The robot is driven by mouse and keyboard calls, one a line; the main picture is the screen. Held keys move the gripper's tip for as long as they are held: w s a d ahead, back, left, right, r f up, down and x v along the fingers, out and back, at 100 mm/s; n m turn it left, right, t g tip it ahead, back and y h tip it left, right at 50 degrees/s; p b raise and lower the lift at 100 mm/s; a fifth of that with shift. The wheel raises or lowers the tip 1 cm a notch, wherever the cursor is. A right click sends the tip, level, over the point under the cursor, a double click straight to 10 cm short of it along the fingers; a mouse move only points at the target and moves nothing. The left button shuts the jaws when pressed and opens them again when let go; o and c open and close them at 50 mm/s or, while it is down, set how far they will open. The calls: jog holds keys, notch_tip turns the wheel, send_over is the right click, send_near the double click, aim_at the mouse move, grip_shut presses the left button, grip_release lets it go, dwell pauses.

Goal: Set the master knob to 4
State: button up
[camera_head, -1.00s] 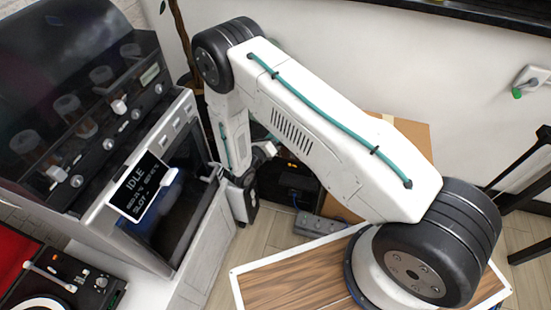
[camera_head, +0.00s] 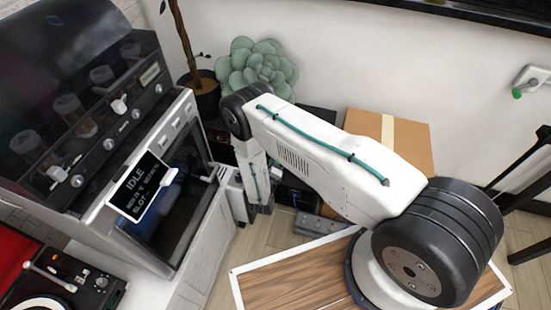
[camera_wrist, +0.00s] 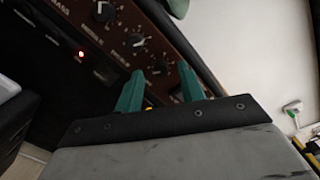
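In the wrist view, a dark amplifier with a brown control panel (camera_wrist: 118,27) fills the upper left. It carries a dark pointer knob (camera_wrist: 103,10) at the top, another knob (camera_wrist: 138,41) below it, and small controls toward the fingers. The lettering is blurred; I cannot tell for sure which knob is the master or its setting. A red light (camera_wrist: 81,54) glows on the black face. My gripper (camera_wrist: 158,78) has its two teal fingers apart with no thing held, pointing at the panel. In the head view the amplifier is mostly hidden behind my arm.
In the head view, a cardboard box (camera_head: 410,135) and a potted plant (camera_head: 257,68) stand by the wall. A grey pedal strip (camera_head: 318,224) lies on the floor. The machine with the IDLE screen (camera_head: 141,187) stands close on the left.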

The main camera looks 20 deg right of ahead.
jog(key=shift+w+d, duration=0.25)
jog(key=shift+w, duration=0.1)
grip_shut()
jog(key=m, duration=1.2)
jog(key=m+h, duration=0.1)
jog(key=m, duration=1.1)
jog(key=shift+a+f+m+h, duration=0.1)
jog(key=shift+f+m+h, duration=0.05)
jog(key=shift+m+h, duration=0.15)
